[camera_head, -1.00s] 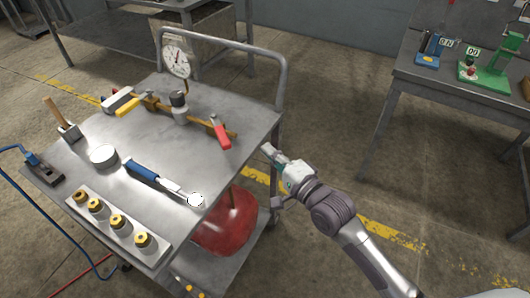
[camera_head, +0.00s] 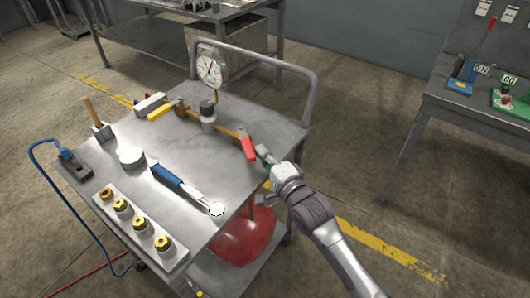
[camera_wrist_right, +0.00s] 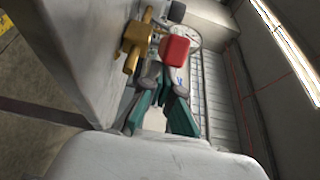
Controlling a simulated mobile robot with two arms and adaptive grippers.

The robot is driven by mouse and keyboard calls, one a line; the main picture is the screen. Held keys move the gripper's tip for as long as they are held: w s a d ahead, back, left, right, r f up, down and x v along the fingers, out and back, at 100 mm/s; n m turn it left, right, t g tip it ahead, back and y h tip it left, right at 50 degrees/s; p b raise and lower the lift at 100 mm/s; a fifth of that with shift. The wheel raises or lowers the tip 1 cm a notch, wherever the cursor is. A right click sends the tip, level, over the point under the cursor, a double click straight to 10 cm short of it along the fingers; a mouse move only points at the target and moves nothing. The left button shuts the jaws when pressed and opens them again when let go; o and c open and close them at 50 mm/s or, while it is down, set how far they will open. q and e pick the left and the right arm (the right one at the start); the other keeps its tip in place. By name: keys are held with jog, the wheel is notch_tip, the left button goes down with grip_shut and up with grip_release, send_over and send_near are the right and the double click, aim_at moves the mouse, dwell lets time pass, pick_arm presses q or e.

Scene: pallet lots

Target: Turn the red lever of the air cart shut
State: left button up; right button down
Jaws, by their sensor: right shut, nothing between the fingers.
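The red lever (camera_head: 247,147) sits on the brass pipe (camera_head: 226,130) on top of the air cart (camera_head: 290,130), near its right edge. It lies across the line of the pipe. My right gripper (camera_head: 262,153) is shut and empty, with its tips close beside the lever's right side. In the right wrist view the red lever (camera_wrist_right: 174,50) is just beyond the fingertips (camera_wrist_right: 165,75), beside a brass fitting (camera_wrist_right: 137,36). I cannot tell whether the fingers touch it. My left gripper is not in view.
A pressure gauge (camera_head: 209,71) and a yellow lever (camera_head: 160,112) are on the same pipework. A blue-handled wrench (camera_head: 186,188), a round white tin (camera_head: 131,157) and a block of brass fittings (camera_head: 143,228) lie on the cart. A red tank (camera_head: 243,238) sits below. A bench (camera_head: 470,115) stands right.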

aim_at(253, 160)
jog(key=shift+s+a+r, duration=0.1)
jog(key=shift+a, duration=0.05)
jog(key=shift+s+a+p, duration=0.2)
jog(key=shift+a+p, duration=0.15)
jog(key=shift+p, duration=0.2)
jog(key=shift+s+a+r+p, duration=0.1)
jog(key=shift+s+a+p, duration=0.1)
jog(key=shift+a+p, duration=0.25)
jog(key=shift+s+a+p, duration=0.2)
jog(key=shift+a+p, duration=0.1)
jog(key=shift+a, duration=0.25)
jog(key=shift+s+a+p, duration=0.15)
jog(key=shift+a+p, duration=0.25)
jog(key=shift+a, duration=1.7)
jog(key=shift+p, duration=0.3)
